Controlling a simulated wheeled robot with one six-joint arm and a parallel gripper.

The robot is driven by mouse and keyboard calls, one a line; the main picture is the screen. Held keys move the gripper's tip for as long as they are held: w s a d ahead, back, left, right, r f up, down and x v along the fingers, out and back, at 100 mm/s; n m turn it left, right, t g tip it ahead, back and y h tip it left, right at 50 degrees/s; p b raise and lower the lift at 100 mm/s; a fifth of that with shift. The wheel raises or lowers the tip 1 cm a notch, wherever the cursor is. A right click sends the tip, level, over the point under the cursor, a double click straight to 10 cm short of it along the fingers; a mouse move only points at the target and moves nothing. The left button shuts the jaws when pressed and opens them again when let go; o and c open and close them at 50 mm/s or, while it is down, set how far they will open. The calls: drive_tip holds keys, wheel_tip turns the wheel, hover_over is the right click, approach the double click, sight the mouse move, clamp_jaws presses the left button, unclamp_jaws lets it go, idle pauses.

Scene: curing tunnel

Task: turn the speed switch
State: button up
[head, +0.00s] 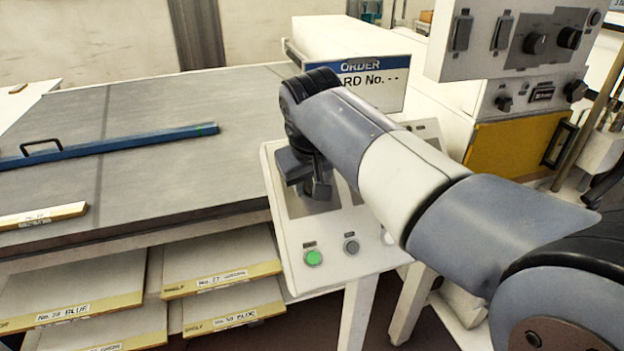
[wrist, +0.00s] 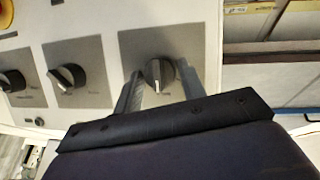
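In the wrist view a dark rotary knob (wrist: 159,73) with a pale pointer line sits on a grey plate between the two fingers of my gripper (wrist: 167,84). The fingers are apart, with a gap on each side of the knob. Two similar knobs, a middle one (wrist: 67,77) and a far left one (wrist: 12,81), are on the same panel. The labels are too blurred to tell which is the speed switch. In the head view my gripper (head: 308,188) points down over the sloped control panel (head: 290,238), and my arm hides the knobs there.
The panel bears a green button (head: 313,257) and a dark grey button (head: 351,246). An order sign (head: 375,80) stands behind it. A wide grey table (head: 150,150) with a blue bar (head: 110,143) is at left. Labelled shelf boards (head: 222,275) sit below. A switch box (head: 520,40) stands at upper right.

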drive_tip(key=c, duration=0.6)
drive_tip(key=n, duration=0.2)
drive_tip(key=n+t+h+p, duration=0.1)
drive_tip(key=n, duration=0.2)
drive_tip(key=shift+s+a+f+t+h, duration=0.1)
drive_tip(key=shift+s+a+t+h, duration=0.05)
drive_tip(key=shift+t+h, duration=0.15)
drive_tip(key=n+t, duration=0.1)
drive_tip(key=n, duration=0.1)
drive_tip(key=n+t, duration=0.1)
drive_tip(key=n, duration=0.2)
drive_tip(key=shift+s+f+n+h, duration=0.15)
drive_tip(key=shift+n+h, duration=0.15)
idle(0.4)
drive_tip(key=o, duration=1)
drive_tip(key=shift+b, duration=0.3)
